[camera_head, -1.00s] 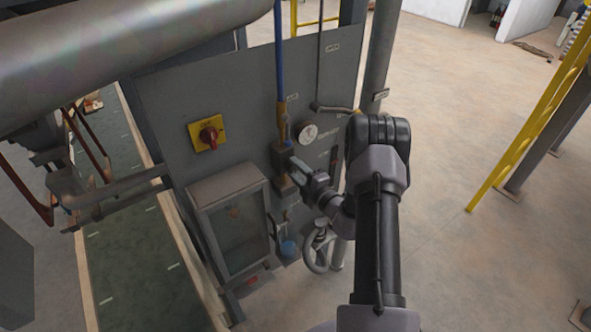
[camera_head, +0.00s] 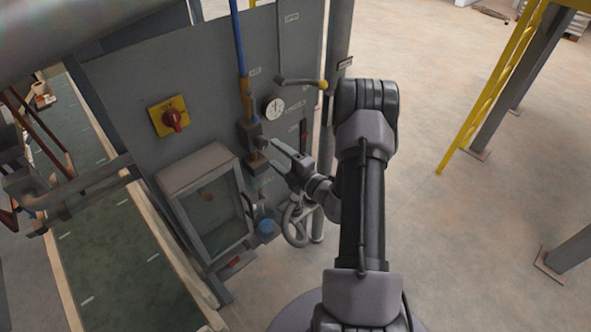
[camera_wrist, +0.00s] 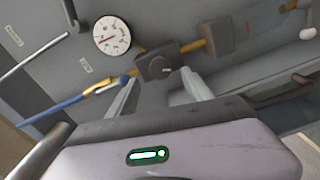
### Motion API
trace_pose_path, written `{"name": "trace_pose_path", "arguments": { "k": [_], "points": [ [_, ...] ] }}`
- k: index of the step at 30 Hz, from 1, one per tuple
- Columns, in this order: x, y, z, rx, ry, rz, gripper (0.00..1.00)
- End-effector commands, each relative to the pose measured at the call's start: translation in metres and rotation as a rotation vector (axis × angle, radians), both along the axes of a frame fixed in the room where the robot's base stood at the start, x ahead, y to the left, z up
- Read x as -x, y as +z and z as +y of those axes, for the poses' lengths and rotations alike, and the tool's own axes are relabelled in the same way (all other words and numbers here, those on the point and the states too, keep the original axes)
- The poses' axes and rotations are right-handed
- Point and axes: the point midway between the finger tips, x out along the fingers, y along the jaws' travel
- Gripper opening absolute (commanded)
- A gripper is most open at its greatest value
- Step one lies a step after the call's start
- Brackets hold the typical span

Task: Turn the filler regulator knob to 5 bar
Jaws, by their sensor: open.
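The filler regulator (camera_head: 254,134) is a dark block on the grey panel, in line with a yellow and blue pipe. Its dark round knob (camera_wrist: 158,67) shows in the wrist view, with a pale mark toward the picture's right. The white pressure gauge (camera_head: 273,107) is beside the regulator; it also shows in the wrist view (camera_wrist: 111,36), its reading too small to tell. My gripper (camera_head: 275,151) is open in front of the regulator. In the wrist view its two fingers (camera_wrist: 160,88) point toward the knob, one on either side, with nothing between them. Contact with the knob is not visible.
A yellow plate with a red rotary switch (camera_head: 170,116) is left on the panel. A glass-fronted box (camera_head: 208,204) stands out below it. A lever with a yellow tip (camera_head: 304,82) and a handwheel (camera_head: 296,226) are near my arm. Open floor lies to the right.

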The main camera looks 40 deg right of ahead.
Motion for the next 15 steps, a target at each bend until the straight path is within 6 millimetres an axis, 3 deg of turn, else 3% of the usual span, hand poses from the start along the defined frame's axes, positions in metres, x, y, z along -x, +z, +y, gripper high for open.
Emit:
{"name": "trace_pose_path", "arguments": {
  "k": [3, 9, 15],
  "points": [
    [0.04, -0.001, -0.004, -0.004, -0.007, 0.001, 0.59],
    [0.093, 0.001, -0.005, -0.001, -0.004, 0.0, 0.59],
    [0.114, 0.003, -0.005, 0.001, -0.001, -0.001, 0.59]
  ]
}}
